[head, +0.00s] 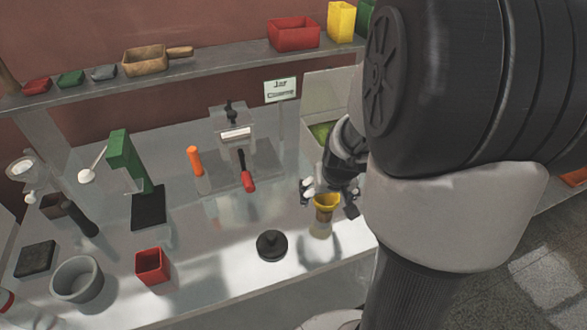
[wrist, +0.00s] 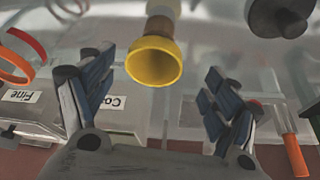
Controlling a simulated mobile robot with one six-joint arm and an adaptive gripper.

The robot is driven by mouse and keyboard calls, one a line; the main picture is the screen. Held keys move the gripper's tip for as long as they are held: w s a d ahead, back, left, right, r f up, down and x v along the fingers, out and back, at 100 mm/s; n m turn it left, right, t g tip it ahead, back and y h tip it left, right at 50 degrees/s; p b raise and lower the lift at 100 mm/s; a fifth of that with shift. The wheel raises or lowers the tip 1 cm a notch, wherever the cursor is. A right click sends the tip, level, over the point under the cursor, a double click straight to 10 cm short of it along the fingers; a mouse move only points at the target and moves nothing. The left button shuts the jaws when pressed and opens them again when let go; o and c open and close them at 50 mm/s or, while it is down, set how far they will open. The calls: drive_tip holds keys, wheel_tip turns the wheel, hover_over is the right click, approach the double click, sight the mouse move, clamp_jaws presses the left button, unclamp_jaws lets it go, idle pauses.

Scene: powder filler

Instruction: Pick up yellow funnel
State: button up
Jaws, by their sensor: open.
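The yellow funnel (head: 326,200) stands upright at the right of the steel table, on top of what looks like a small clear jar (head: 320,229). My gripper (head: 329,199) is open, with a finger on either side of the funnel in the head view. In the wrist view the funnel (wrist: 154,64) shows its wide mouth in the upper middle, between the two open fingers of my gripper (wrist: 157,78). Clear gaps show on both sides, so the fingers do not touch it there. The funnel's lower end is partly hidden.
A black round weight-like object (head: 272,245) stands left of the funnel. A clear bin with green contents (head: 322,131) is behind it. The table front between is clear.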

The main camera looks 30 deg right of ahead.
sight(327, 200)
drive_tip(key=b+x, duration=0.2)
drive_tip(key=x, duration=0.1)
drive_tip(key=b+x, duration=0.1)
drive_tip(key=x, duration=0.1)
drive_tip(key=shift+s+d+f, duration=0.1)
drive_tip(key=shift+s+d, duration=0.1)
drive_tip(key=shift+s, duration=0.2)
drive_tip(key=shift+w+d+f, duration=0.1)
drive_tip(key=shift+w+f, duration=0.05)
drive_tip(key=shift+c, duration=0.5)
drive_tip(key=c, duration=1)
drive_tip(key=shift+c, duration=0.2)
